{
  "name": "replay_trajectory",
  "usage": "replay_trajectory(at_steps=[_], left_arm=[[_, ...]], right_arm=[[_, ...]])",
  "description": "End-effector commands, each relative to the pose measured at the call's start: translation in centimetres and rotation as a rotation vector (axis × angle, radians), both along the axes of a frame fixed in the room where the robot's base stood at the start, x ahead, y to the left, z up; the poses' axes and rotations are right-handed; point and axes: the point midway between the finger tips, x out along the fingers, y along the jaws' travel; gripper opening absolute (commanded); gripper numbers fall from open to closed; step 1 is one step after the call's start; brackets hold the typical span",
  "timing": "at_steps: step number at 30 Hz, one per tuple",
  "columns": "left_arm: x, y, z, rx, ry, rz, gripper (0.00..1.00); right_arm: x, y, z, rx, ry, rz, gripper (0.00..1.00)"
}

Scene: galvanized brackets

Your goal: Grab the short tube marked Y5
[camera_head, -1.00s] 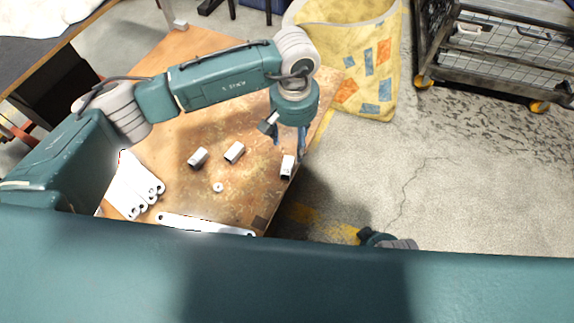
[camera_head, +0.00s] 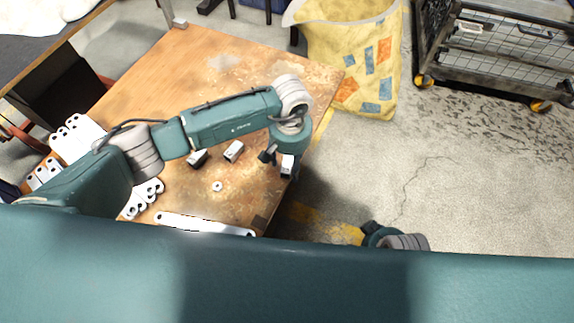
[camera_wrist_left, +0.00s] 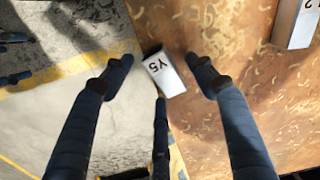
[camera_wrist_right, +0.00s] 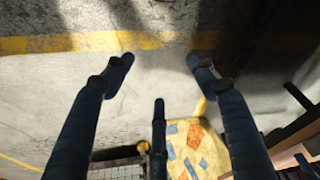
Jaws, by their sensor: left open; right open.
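The short tube marked Y5 (camera_wrist_left: 165,74) is a pale square tube lying near the table edge; its marking is readable in the left wrist view. It also shows in the head view (camera_head: 287,164), beside my left gripper's fingers. My left gripper (camera_wrist_left: 160,74) is open, with its fingertips apart on either side of the tube and a visible gap on both sides. How high the fingertips are above the table is hard to tell. My right gripper (camera_wrist_right: 160,71) is open and empty over the concrete floor.
Two similar tubes lie left of the gripper, one (camera_head: 233,151) clear and one (camera_head: 197,159) partly behind my arm. A small ring (camera_head: 217,186), a long flat bracket (camera_head: 205,225) and several brackets (camera_head: 75,140) lie on the wooden table (camera_head: 160,75). A yellow bag (camera_head: 350,55) stands behind.

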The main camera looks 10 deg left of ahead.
Motion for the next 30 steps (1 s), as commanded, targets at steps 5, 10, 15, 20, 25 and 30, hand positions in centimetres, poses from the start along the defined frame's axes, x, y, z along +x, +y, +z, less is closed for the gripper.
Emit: replay_trajectory(at_steps=[5,10,15,20,25,30], left_arm=[[0.0,0.0,0.0,0.000,0.000,0.000,0.43],[0.0,0.0,0.0,0.000,0.001,0.000,0.10],[0.0,0.0,0.0,0.000,0.000,0.000,0.07],[0.0,0.0,0.3,0.000,0.000,0.000,0.07],[0.1,0.0,1.5,0.000,-0.001,0.000,0.07],[0.2,0.0,4.7,0.001,-0.005,-0.002,0.07]], right_arm=[[-0.1,-0.1,0.0,0.000,0.002,-0.001,0.57],[-0.3,-0.1,-0.2,-0.002,0.007,-0.001,0.57],[-0.5,-0.2,-0.5,-0.003,0.014,-0.002,0.57],[-0.5,-0.2,-0.5,-0.003,0.015,-0.002,0.57],[-0.3,-0.2,-0.4,-0.003,0.009,-0.002,0.57],[-0.2,-0.3,-2.2,-0.007,0.015,0.004,0.57]])
